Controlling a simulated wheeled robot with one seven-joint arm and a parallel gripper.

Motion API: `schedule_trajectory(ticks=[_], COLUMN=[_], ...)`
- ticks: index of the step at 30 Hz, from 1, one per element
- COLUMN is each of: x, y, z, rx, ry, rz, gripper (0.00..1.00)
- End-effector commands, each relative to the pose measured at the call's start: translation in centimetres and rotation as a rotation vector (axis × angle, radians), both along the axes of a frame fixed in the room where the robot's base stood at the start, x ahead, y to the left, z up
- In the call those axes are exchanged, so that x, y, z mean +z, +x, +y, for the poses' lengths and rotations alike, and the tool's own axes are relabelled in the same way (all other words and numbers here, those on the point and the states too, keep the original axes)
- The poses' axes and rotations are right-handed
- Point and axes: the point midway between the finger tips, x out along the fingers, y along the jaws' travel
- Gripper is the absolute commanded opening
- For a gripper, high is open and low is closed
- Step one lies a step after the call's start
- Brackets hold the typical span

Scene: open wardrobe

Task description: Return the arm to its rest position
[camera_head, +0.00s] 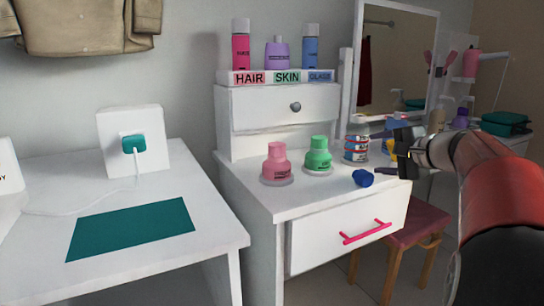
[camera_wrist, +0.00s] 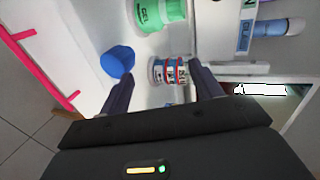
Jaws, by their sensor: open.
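My gripper (camera_head: 402,152) is at the end of my red arm, which reaches in from the right edge in the head view. It is at the front right of the white dressing table (camera_head: 250,195). In the wrist view my gripper (camera_wrist: 160,95) is open, its two dark fingers apart. A striped jar (camera_head: 356,150) stands on the tabletop; in the wrist view it shows between the fingers, beyond them. A blue cap-like object (camera_head: 363,178) lies near the table's front edge, close to one finger in the wrist view. Nothing is visibly held.
A pink bottle (camera_head: 277,164) and a green bottle (camera_head: 319,155) stand on the tabletop. A mirror (camera_head: 395,60) rises behind. A drawer with a pink handle (camera_head: 366,232) is below, and a red stool (camera_head: 412,222) stands beside it. A left table (camera_head: 150,250) holds a teal mat (camera_head: 130,229).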

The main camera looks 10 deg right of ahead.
Motion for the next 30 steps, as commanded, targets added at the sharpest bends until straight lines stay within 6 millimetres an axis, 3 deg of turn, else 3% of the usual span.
schedule_trajectory(ticks=[5, 9, 13, 18, 21, 24, 30], x=[-1.8, -5.7, -10.2, -15.2, -17.1, -18.1, -18.5], y=[-4.1, -11.0, -18.6, -26.3, -28.8, -30.1, -30.4], z=[7.4, 14.7, 18.9, 20.2, 20.0, 19.7, 19.5], rx=[0.122, 0.29, 0.456, 0.625, 0.683, 0.715, 0.726], ry=[-0.159, -0.413, -0.691, -1.027, -1.164, -1.241, -1.269], rz=[0.104, 0.223, 0.304, 0.347, 0.352, 0.354, 0.358], gripper=[0.65, 0.65, 0.65, 0.65, 0.65, 0.65, 0.65])
